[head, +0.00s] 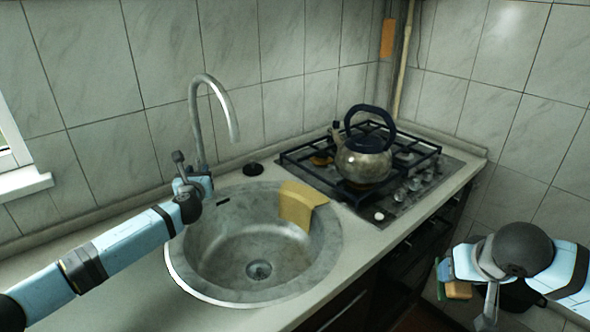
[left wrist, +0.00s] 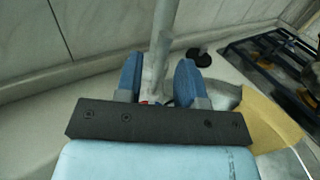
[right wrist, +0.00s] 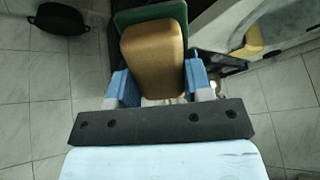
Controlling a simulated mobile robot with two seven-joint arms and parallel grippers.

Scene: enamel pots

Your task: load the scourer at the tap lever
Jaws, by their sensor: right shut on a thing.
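The scourer (head: 458,290), a tan sponge with a green side, is held in my right gripper (head: 447,282) at the lower right, off the counter's front edge. The right wrist view shows the scourer (right wrist: 152,58) between the blue fingers (right wrist: 157,88). The tap (head: 197,120) rises behind the sink, with its small lever (head: 179,160) at the left of its base. My left gripper (head: 190,185) is at the tap base and partly hides it. In the left wrist view its fingers (left wrist: 158,82) are apart, on either side of the tap (left wrist: 160,45); contact is unclear.
The round sink (head: 215,235) has a yellow cloth (head: 299,204) draped over its right rim. A kettle (head: 362,163) stands on the gas hob (head: 400,185) to the right. A black plug (head: 253,169) lies behind the sink. A black pot (right wrist: 65,18) is on the tiled floor.

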